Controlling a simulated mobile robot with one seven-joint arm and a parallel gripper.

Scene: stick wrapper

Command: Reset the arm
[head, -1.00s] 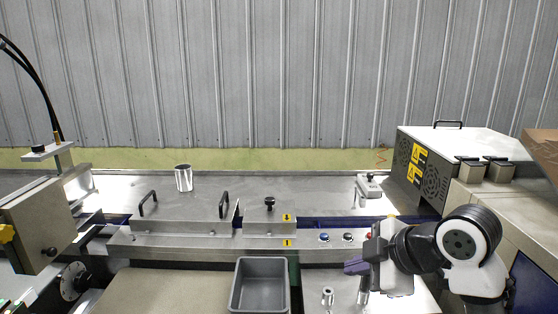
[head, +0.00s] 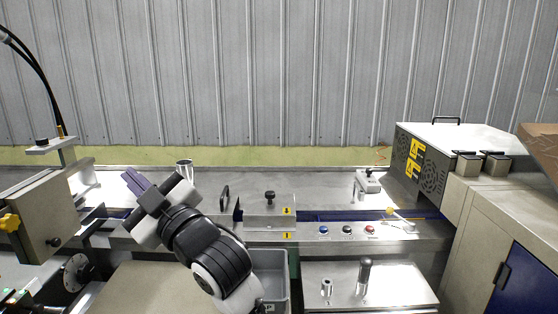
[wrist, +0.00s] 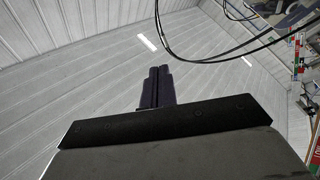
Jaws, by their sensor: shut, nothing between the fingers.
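My gripper (head: 138,186) is in the left half of the head view, raised in front of the machine's metal deck and pointing up and to the left. Its dark fingers are together with nothing between them. The wrist view also shows the closed fingers (wrist: 157,87), with the grey wall and ceiling beyond them. My arm hides part of the deck, one black handle and part of the grey bin.
A metal cup (head: 185,168) stands behind my gripper. A grey bin (head: 283,268) is beside my arm. Buttons (head: 347,230) line the front panel. A vented box (head: 424,166) stands at right. The machine's beige block (head: 42,215) is at left.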

